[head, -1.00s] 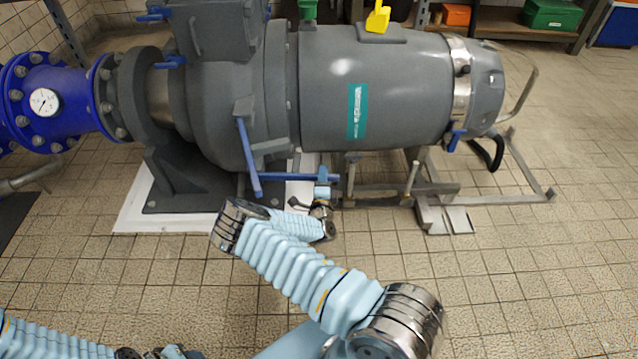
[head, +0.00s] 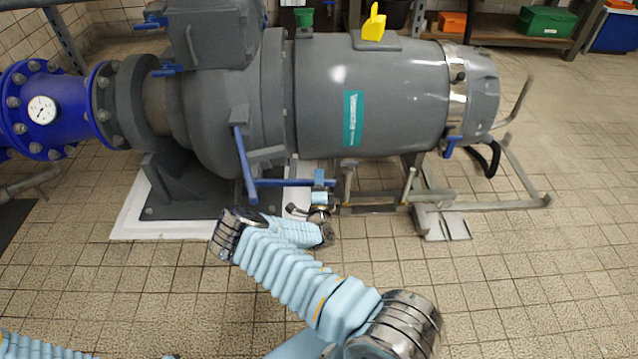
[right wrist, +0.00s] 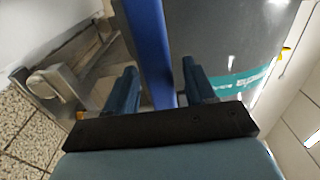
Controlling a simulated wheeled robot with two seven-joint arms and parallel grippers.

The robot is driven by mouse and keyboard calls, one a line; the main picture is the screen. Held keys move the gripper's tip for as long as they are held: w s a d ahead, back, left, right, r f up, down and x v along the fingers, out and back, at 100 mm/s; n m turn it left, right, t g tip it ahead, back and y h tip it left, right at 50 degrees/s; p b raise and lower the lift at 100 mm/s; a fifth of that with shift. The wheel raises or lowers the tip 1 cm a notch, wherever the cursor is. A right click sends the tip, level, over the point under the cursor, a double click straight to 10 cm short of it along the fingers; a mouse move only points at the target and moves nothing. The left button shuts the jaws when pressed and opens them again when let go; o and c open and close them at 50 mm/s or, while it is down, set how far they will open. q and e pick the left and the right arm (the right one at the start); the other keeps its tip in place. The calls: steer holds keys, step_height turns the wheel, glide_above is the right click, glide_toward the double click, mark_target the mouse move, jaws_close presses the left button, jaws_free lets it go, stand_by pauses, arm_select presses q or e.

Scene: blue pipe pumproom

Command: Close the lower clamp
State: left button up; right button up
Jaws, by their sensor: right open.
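The lower clamp appears to be the one with the blue handle bar (head: 285,184) sticking out level to the right below the grey pump casing. A second, steeper blue bar (head: 243,160) stands at its left, by a grey bracket. My right gripper (head: 320,178) is at the right end of the level bar. In the right wrist view, a blue bar (right wrist: 150,45) runs between the two parted fingers of my right gripper (right wrist: 160,86), with gaps beside it. Where the bar meets the clamp is hidden there. My left gripper is out of view; only left arm sleeve shows.
The grey pump (head: 390,95) fills the space above my right gripper. Its metal stand (head: 470,204) lies to the right, with a grey post (head: 347,182) close to the gripper. A blue pipe with a gauge (head: 42,110) is at left. The tiled floor in front is clear.

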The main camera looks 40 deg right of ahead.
steer(key=v, duration=1.3)
steer(key=shift+s+a+p, duration=0.25)
steer(key=shift+a+p, duration=0.05)
steer(key=shift+p, duration=0.15)
